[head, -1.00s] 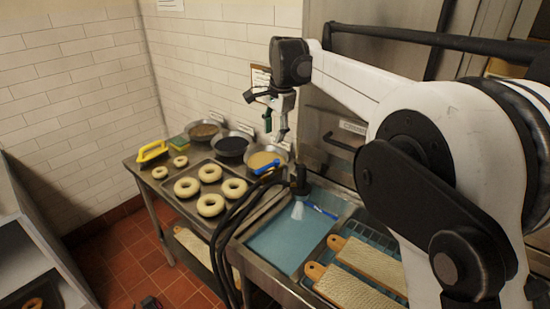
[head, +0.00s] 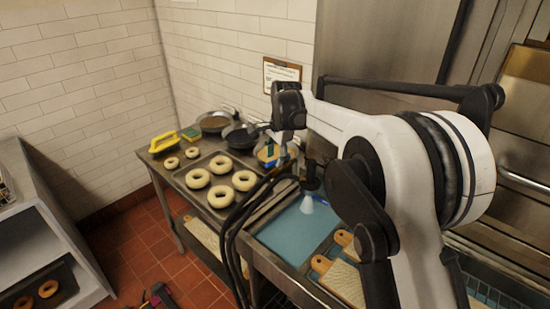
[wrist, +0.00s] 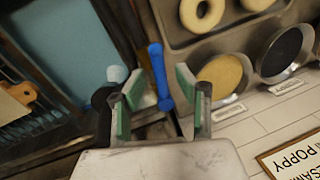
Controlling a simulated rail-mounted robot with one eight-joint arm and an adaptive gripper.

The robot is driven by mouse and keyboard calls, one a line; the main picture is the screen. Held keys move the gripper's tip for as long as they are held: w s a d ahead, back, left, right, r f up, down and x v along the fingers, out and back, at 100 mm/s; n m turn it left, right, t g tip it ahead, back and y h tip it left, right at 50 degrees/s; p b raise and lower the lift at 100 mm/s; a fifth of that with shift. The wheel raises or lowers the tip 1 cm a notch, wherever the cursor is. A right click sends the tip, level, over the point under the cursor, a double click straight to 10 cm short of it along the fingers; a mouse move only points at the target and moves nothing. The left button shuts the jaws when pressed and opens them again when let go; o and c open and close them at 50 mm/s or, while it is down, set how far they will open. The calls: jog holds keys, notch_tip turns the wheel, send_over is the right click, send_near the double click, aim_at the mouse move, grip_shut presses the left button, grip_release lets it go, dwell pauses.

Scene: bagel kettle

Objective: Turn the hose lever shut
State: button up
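The blue hose lever (wrist: 158,75) shows in the wrist view as a long bar between my two fingers. My gripper (wrist: 159,87) is open, with its green pads on either side of the lever and apart from it. In the head view my gripper (head: 275,152) points down beside the yellow bowl, and the lever is mostly hidden there. The black hose nozzle (head: 312,176) stands over the sink, with a pale cone of water (head: 308,204) below it. Black hoses (head: 238,225) loop down in front of the counter.
A tray (head: 207,205) of bagels lies left of the hoses. A dark bowl (wrist: 285,50) and a yellow bowl (wrist: 220,80) stand close to my gripper. A blue-covered sink area (head: 290,235) and wooden boards (head: 340,280) lie right. A yellow-handled brush (head: 163,141) is at far left.

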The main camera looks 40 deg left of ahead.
jog(key=shift+a+f, duration=0.15)
jog(key=shift+f, duration=0.5)
grip_shut()
